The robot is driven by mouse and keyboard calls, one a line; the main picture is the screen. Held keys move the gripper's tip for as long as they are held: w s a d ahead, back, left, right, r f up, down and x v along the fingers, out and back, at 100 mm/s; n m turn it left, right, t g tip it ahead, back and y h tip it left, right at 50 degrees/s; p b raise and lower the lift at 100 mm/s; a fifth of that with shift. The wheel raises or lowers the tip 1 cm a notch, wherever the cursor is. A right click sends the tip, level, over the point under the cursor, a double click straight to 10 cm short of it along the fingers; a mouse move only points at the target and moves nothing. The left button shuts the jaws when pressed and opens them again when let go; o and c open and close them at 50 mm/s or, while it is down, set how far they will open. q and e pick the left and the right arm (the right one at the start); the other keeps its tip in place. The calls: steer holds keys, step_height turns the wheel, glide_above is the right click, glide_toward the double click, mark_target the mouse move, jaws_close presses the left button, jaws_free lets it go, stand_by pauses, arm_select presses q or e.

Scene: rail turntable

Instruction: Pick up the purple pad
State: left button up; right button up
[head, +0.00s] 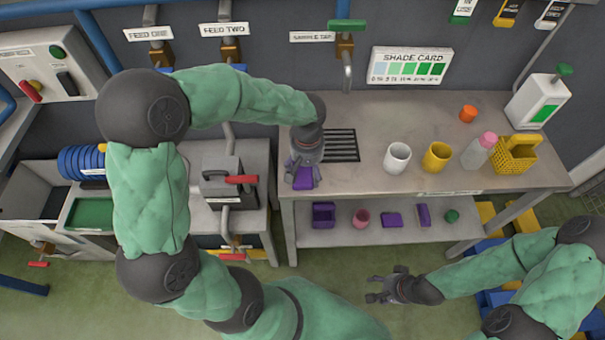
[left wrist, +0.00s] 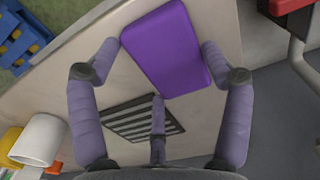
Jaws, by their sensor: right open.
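A purple pad (head: 303,179) lies near the left front corner of the grey bench top (head: 350,180). It also shows in the left wrist view (left wrist: 165,48). My left gripper (head: 303,168) is right above it and partly hides it in the head view. In the left wrist view its fingers (left wrist: 160,55) are spread on either side of the pad, with a third finger at its near end. I cannot tell whether they touch it. My right gripper (head: 380,290) is open and empty over the floor in front of the bench.
The lower shelf holds a purple bin (head: 323,214), a pink cup (head: 361,218) and more purple pieces (head: 391,220). A drain grate (head: 342,146), white cup (head: 397,158), yellow cup (head: 436,157), bottle (head: 477,151) and yellow basket (head: 515,155) stand to the right on the bench.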

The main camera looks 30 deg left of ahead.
mark_target(306, 173)
arm_select(q)
steer(key=shift+r, duration=0.1)
steer(key=shift+r, duration=0.2)
step_height(306, 173, up, 3)
steer(key=shift+s+r+p, duration=0.1)
steer(key=shift+p, duration=0.5)
steer(key=s+r, duration=0.1)
steer(key=s+a+r+p, duration=0.1)
steer(key=r, duration=0.1)
steer(key=s+r+p, duration=0.1)
steer(key=shift+s+a+r, duration=0.25)
steer(key=shift+s+r, duration=0.15)
steer(key=shift+s+a+r+p, duration=0.3)
steer(key=shift+s+a+r, duration=0.35)
steer(key=shift+s, duration=0.9)
steer(key=shift+s+a+r+p, duration=0.4)
steer(key=shift+s+r, duration=0.4)
steer(key=shift+s, duration=0.7)
steer(key=shift+s+a+r+p, duration=0.25)
steer(key=shift+s+a+r, duration=0.4)
steer(key=shift+s, duration=0.9)
steer(key=shift+o, duration=0.4)
steer(key=shift+d+r, duration=0.1)
steer(key=shift+c, duration=0.3)
